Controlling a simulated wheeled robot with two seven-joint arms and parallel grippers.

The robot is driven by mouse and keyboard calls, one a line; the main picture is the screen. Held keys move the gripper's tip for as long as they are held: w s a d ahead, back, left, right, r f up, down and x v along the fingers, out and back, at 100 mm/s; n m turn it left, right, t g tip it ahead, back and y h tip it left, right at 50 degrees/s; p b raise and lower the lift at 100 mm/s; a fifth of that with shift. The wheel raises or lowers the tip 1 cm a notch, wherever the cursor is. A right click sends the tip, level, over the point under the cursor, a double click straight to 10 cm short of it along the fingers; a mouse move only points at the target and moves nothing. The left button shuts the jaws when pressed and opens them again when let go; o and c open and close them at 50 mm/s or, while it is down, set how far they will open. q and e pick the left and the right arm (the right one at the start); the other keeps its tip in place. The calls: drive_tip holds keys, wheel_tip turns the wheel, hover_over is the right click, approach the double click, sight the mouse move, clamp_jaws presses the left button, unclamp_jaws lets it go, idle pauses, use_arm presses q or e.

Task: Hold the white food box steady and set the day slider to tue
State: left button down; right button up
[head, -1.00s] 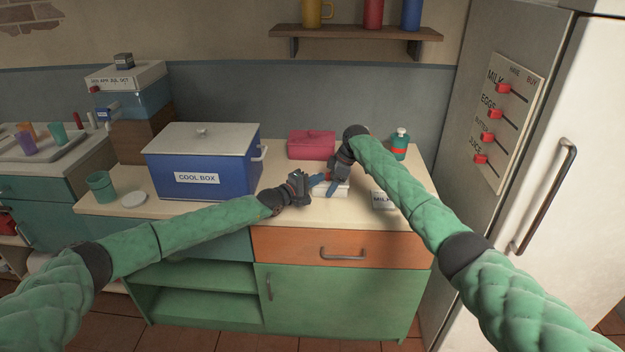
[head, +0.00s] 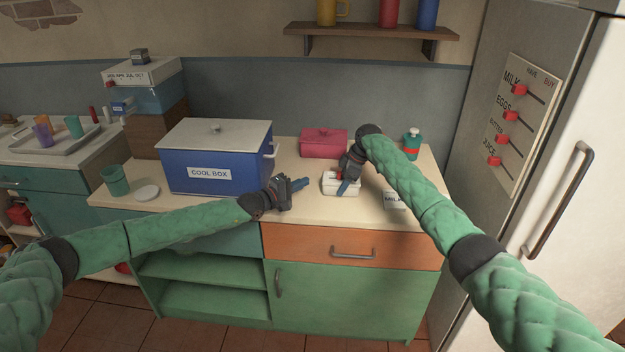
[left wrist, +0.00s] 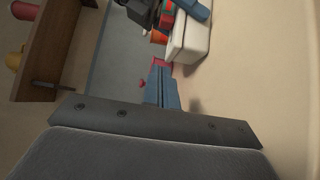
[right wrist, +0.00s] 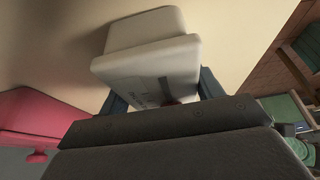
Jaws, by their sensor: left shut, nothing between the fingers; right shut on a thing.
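The white food box (head: 328,187) sits on the counter in front of the pink box. My right gripper (head: 346,181) comes down over it and is shut on it. In the right wrist view the white box (right wrist: 150,60) lies between the blue fingers, with a dark slot and a bit of red on its face; small lettering there is unreadable. I cannot tell the day slider's setting. My left gripper (head: 304,182) is shut and empty, left of the box and apart from it. In the left wrist view its fingers (left wrist: 162,88) are together, with the white box (left wrist: 188,42) beyond.
A blue cool box (head: 215,158) stands left on the counter, with a green cup (head: 115,180) and white lid (head: 147,192) beside it. A pink box (head: 323,142) and a green bottle (head: 412,144) stand behind. The fridge (head: 520,130) is at the right.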

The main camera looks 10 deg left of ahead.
use_arm(q)
drive_tip(key=shift+v, duration=2)
use_arm(e)
drive_tip(key=o, duration=1.1)
drive_tip(key=shift+o, duration=0.2)
